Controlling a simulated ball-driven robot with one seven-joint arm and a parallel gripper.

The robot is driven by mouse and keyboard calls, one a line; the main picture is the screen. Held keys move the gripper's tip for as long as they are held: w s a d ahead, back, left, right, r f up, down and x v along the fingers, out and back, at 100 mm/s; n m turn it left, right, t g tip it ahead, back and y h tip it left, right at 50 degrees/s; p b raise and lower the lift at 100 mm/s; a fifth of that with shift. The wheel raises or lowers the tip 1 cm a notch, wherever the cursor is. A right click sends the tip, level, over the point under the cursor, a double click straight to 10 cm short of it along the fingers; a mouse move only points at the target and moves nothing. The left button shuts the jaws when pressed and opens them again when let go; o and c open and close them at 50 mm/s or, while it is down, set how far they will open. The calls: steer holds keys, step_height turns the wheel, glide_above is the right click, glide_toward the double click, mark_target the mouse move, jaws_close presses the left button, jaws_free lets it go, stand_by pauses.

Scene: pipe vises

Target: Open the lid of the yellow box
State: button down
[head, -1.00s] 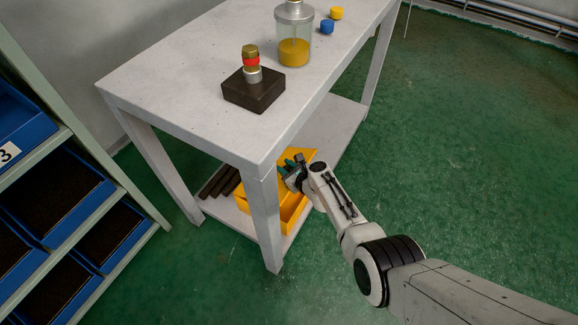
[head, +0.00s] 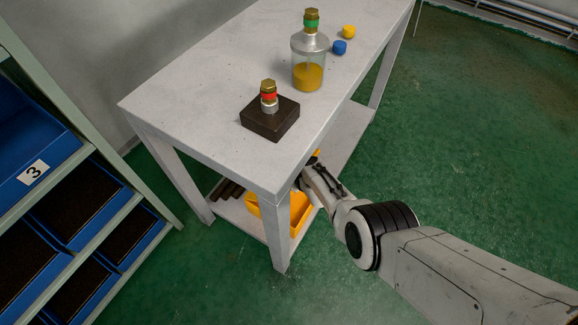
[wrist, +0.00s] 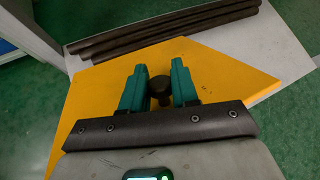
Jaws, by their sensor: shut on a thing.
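The yellow box (head: 303,212) sits on the lower shelf of the table, partly hidden by a table leg and my arm. Its yellow lid fills much of the wrist view (wrist: 220,75), with a dark round knob (wrist: 160,88) on it. A small yellow patch, seemingly the lid's edge (head: 316,153), shows above my arm in the head view. My gripper (wrist: 159,88) has its green fingers on either side of the knob and is shut on it. The tabletop and my arm hide my gripper in the head view.
Dark brown bars (wrist: 165,32) lie on the shelf beside the box. The table leg (head: 272,232) and tabletop (head: 215,120) are close to my arm. A brown block (head: 270,118) and a jar (head: 308,65) stand on top. Green floor at right is clear.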

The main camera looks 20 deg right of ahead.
steer(key=shift+a, duration=0.1)
steer(key=c, duration=1)
jaws_free()
steer(key=shift+o, duration=0.2)
steer(key=shift+p+v, duration=0.75)
steer(key=shift+p, duration=0.3)
steer(key=p+v, duration=0.9)
steer(key=shift+s, duration=0.1)
